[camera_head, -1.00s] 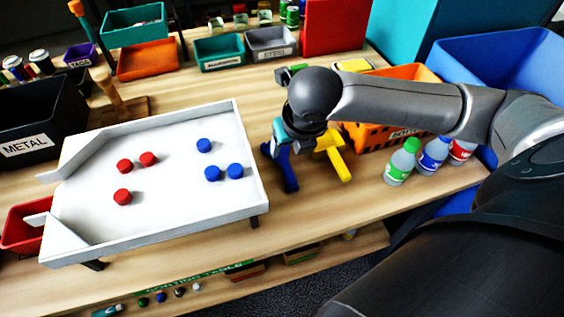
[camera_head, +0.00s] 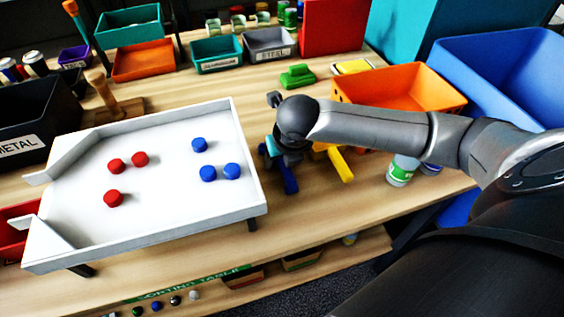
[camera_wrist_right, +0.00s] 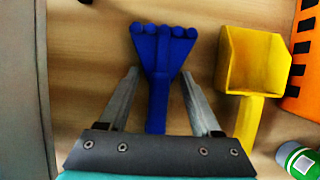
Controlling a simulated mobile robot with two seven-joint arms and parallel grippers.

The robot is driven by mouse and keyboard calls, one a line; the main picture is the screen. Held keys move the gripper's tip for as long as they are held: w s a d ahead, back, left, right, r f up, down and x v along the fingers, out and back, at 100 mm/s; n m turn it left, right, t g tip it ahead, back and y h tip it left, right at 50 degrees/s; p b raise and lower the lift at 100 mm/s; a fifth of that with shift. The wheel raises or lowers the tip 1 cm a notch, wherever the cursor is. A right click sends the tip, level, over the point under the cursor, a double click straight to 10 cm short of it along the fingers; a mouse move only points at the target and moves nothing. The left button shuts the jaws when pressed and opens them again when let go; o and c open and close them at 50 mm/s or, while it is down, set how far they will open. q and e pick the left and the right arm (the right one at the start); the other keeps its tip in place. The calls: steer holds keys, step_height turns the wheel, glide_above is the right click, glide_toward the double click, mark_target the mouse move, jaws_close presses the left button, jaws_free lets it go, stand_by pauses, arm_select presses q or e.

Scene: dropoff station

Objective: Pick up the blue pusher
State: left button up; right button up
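The blue pusher (camera_head: 289,180) lies on the wooden table just right of the white tray, partly hidden by my right arm in the head view. In the right wrist view the pusher (camera_wrist_right: 160,50) shows its knobbed, fan-shaped head at the top and its handle running down toward the gripper. My right gripper (camera_wrist_right: 160,75) is open, with one finger on each side of the handle and a visible gap on both sides. I cannot tell the height of the fingers over the table. My left gripper is out of view.
A yellow scoop (camera_wrist_right: 250,75) lies close to the right of the pusher. The white tray (camera_head: 180,220) with red and blue discs stands at left. An orange crate (camera_head: 400,85), a green-labelled bottle (camera_head: 400,172) and a green block (camera_head: 297,76) are nearby.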

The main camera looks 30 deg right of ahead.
jaws_close()
stand_by(0.3)
stand_by(1.0)
